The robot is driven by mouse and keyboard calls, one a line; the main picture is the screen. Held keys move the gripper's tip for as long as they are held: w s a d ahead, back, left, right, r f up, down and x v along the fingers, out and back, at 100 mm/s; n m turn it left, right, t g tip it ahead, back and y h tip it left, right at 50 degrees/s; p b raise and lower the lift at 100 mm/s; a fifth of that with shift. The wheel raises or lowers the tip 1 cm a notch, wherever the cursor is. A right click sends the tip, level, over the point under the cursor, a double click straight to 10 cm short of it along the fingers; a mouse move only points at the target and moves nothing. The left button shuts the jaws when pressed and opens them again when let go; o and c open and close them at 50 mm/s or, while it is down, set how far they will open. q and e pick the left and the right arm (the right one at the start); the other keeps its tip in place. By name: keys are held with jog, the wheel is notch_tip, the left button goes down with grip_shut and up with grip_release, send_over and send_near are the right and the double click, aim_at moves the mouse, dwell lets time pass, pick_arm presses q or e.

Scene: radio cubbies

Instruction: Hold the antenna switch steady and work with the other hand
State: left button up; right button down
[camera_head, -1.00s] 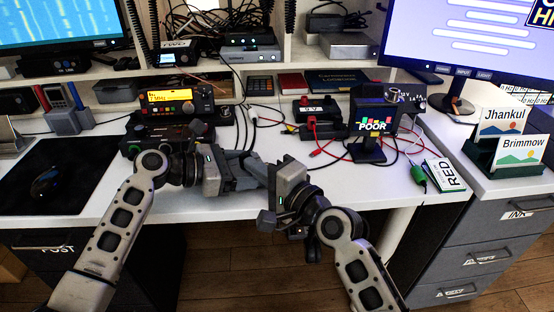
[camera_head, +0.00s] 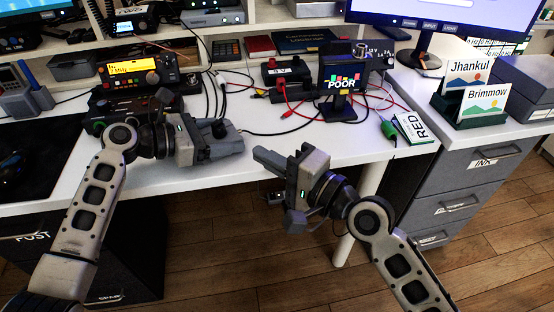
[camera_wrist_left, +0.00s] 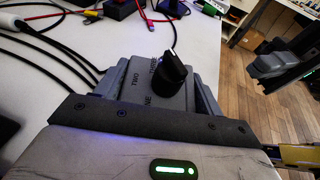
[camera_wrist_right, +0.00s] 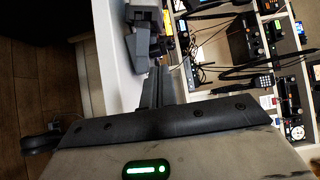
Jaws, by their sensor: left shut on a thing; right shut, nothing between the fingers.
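The antenna switch (camera_wrist_left: 158,90) is a grey box with a black knob (camera_wrist_left: 172,70) on top and the labels ONE, TWO and THREE around it. My left gripper (camera_head: 222,146) is shut on the antenna switch, one finger on each side, over the desk's front part. The knob also shows in the head view (camera_head: 219,129). My right gripper (camera_head: 262,157) is shut and empty, to the right of the switch and apart from it, at the desk's front edge. Its fingers (camera_wrist_right: 155,88) point towards my left gripper in the right wrist view.
The white desk (camera_head: 300,145) has a radio with a yellow screen (camera_head: 134,70), a POOR display (camera_head: 341,84), and red and black cables behind the grippers. Name cards (camera_head: 482,98) stand on the drawer cabinet (camera_head: 478,160).

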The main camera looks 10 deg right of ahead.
pick_arm(q)
jog(key=shift+a+f, duration=0.1)
jog(key=shift+a, duration=0.05)
jog(key=o, duration=0.9)
jog(key=shift+w, duration=0.1)
jog(key=shift+c, duration=0.2)
pick_arm(e)
jog(key=shift+v, duration=1.05)
